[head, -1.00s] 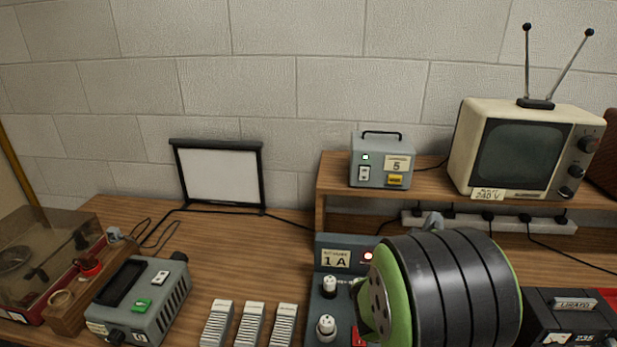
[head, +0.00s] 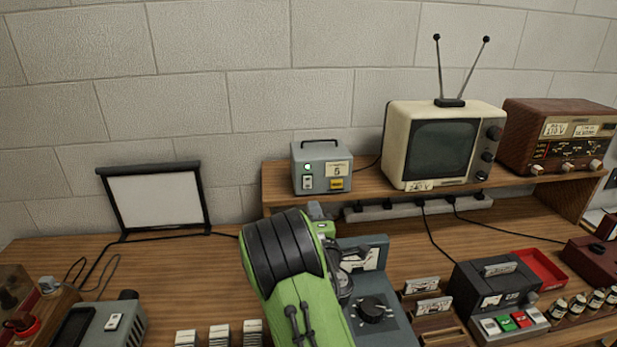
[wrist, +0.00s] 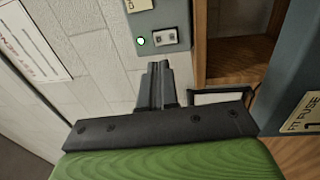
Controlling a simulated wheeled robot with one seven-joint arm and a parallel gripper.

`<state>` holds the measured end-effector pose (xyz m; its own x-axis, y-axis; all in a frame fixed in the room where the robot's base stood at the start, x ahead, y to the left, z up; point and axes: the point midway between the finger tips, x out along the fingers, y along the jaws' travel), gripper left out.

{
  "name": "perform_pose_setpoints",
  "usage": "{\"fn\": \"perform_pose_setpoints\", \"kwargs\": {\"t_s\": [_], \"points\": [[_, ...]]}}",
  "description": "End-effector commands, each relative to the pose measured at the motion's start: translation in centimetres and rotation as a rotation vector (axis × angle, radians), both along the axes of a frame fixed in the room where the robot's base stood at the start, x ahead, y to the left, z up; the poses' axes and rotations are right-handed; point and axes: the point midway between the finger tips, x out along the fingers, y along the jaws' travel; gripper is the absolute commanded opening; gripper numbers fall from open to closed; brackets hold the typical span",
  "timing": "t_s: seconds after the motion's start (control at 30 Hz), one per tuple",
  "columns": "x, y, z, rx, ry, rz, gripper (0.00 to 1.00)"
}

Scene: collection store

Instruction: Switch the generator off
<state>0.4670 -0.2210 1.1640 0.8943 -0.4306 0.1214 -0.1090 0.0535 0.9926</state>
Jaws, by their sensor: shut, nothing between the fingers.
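A small grey box with a black handle, which I take to be the generator (head: 322,168), stands on the raised shelf in the head view. It has a green lit lamp, a pale rocker switch (head: 307,182), a "5" card and a yellow label. In the wrist view part of a grey box (wrist: 155,12) shows at the top with the lit green lamp (wrist: 140,41) and the rocker switch (wrist: 170,36). My gripper (wrist: 157,68) is shut and empty, its fingertips close by the switch; contact cannot be told. My green and black arm largely hides the gripper in the head view.
A cream television (head: 443,145) and a brown radio (head: 560,135) stand on the same wooden shelf (head: 375,194). A grey unit with a black knob (head: 373,308) is below, partly behind my arm. A white screen (head: 155,200) stands left against the block wall.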

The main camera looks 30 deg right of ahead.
Motion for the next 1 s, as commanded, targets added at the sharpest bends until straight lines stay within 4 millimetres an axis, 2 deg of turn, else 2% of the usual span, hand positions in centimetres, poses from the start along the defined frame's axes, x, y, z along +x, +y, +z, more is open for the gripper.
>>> {"fn": "perform_pose_setpoints", "kwargs": {"t_s": [0.07,0.6,0.8,1.0], "points": [[1.1,-0.6,0.9,0.000,0.002,-0.001,0.00],[6.9,-3.4,1.7,0.000,0.001,0.000,0.00],[8.2,-4.0,1.6,-0.001,0.000,0.000,0.00],[8.5,-4.1,1.3,0.001,0.000,0.000,0.00]]}}
